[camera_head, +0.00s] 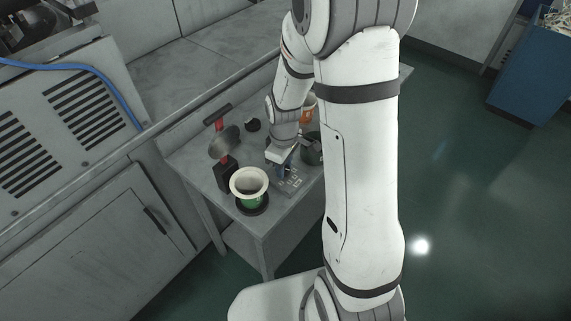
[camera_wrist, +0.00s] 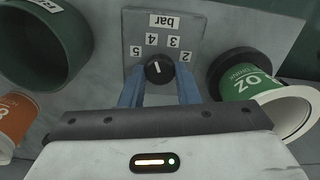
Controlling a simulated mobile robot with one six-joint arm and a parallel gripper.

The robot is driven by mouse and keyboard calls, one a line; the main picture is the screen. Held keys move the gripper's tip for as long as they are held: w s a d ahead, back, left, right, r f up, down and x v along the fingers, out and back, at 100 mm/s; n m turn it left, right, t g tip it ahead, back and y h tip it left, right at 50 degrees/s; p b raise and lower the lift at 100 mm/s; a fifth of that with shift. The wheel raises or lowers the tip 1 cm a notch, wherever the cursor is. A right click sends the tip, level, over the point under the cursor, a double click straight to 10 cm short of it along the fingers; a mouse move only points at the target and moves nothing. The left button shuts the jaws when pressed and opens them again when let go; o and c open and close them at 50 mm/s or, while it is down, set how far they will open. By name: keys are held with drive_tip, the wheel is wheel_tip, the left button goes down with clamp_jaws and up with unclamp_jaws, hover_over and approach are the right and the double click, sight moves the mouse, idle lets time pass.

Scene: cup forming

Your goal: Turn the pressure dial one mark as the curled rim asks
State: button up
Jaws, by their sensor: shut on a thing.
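The pressure dial (camera_wrist: 158,70) is a black knob with a white pointer line, on a grey plate (camera_wrist: 130,22) marked "bar" with 2, 3, 4 and 5. The pointer appears to face the 4. My gripper (camera_wrist: 158,86) has its blue fingers shut on the dial, one on each side. In the head view my gripper (camera_head: 284,168) is over the plate (camera_head: 292,183), and the dial is hidden. A green paper cup (camera_wrist: 246,90) with a wide, pale curled rim (camera_wrist: 292,115) sits at the black holder (camera_wrist: 228,68); the rim shows in the head view (camera_head: 249,175).
A dark green bin (camera_wrist: 45,45) and an orange cup (camera_wrist: 14,122) are at the left in the wrist view. In the head view, a stand with a red handle (camera_head: 220,125) and round metal disc (camera_head: 224,142) is left of my gripper. A black knob (camera_head: 253,125) stands behind.

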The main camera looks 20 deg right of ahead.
drive_tip(key=o, duration=1)
drive_tip(key=shift+d, duration=0.1)
drive_tip(key=shift+c, duration=0.2)
drive_tip(key=shift+r, duration=0.1)
drive_tip(key=shift+r, duration=0.25)
drive_tip(key=shift+r+b, duration=0.3)
drive_tip(key=shift+r, duration=3.3)
drive_tip(key=s+d+r+m+t, duration=0.1)
drive_tip(key=s+r+m+t, duration=0.2)
drive_tip(key=s+r+m, duration=0.6)
drive_tip(key=s+r, duration=0.3)
drive_tip(key=s, duration=0.3)
drive_tip(key=shift+s+d+r, duration=0.15)
drive_tip(key=shift+s+r, duration=0.1)
